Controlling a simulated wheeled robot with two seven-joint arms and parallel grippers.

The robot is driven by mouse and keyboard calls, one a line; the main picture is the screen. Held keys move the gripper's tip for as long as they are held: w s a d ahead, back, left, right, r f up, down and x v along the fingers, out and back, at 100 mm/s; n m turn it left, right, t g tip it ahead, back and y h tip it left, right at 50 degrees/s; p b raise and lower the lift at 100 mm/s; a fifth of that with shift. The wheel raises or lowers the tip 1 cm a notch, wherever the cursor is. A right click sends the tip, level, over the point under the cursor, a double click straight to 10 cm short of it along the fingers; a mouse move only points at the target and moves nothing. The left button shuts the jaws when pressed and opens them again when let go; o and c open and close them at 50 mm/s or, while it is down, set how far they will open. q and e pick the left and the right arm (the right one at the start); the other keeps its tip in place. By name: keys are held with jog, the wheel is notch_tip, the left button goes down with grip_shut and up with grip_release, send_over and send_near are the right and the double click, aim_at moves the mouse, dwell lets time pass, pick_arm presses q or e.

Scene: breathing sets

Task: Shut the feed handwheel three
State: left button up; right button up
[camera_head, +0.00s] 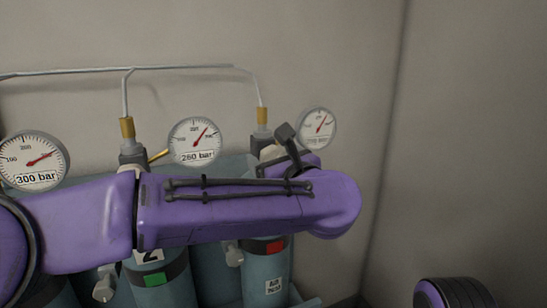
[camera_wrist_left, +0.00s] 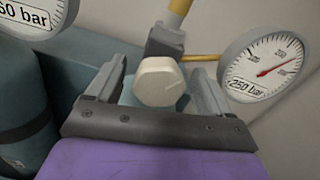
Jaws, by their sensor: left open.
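The feed handwheel (camera_wrist_left: 158,81) is a pale cream knob on the valve of the rightmost cylinder. In the left wrist view it sits between the two fingers of my left gripper (camera_wrist_left: 157,92), which is open with a finger on each side. A gap shows at both sides of the knob. In the head view my left gripper (camera_head: 286,146) is at the rightmost valve, and my purple forearm hides most of that valve and knob. The rightmost cylinder (camera_head: 262,270) has a red tag. The gauge beside the knob (camera_wrist_left: 268,64) reads 250 bar on its label.
The middle cylinder (camera_head: 165,292) has a green tag and a 2. Its gauge (camera_head: 195,141) is labelled 260 bar; the left gauge (camera_head: 33,160) is labelled 300 bar. A thin pipe (camera_head: 180,69) runs above the valves. The wall at right is bare.

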pick_arm(q)
jog(key=b+v, duration=0.3)
jog(key=v, duration=0.7)
jog(key=shift+s, duration=0.25)
